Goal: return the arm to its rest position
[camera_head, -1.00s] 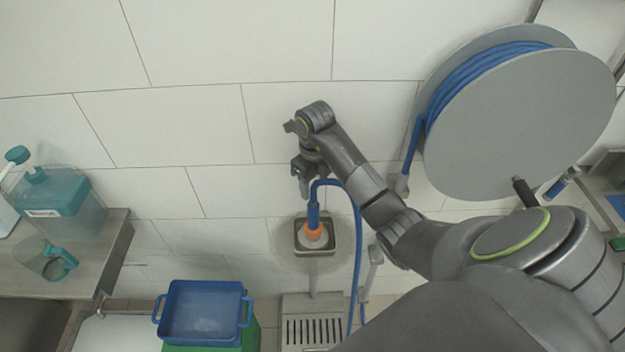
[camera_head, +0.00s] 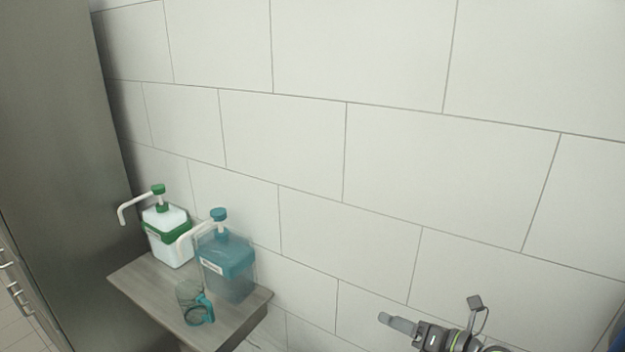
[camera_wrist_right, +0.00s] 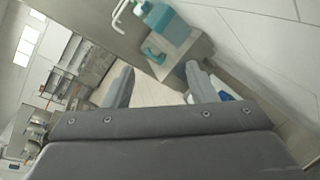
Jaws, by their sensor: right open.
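My right gripper (camera_head: 398,323) shows at the bottom right of the head view, with only part of the wrist in the frame. In the right wrist view its two fingers (camera_wrist_right: 160,82) stand well apart with nothing between them, so it is open and empty. It is in front of the white wall, to the right of the shelf and touching nothing that I can see. Most of the right arm is outside the head view. My left gripper is not in view.
A wooden shelf (camera_head: 143,283) holds a white-and-green pump bottle (camera_head: 168,240), a teal pump bottle (camera_head: 228,268) and a clear cup with a teal handle (camera_head: 196,305). A tall metal cabinet (camera_head: 55,150) stands at left. The tiled wall (camera_head: 390,150) is bare.

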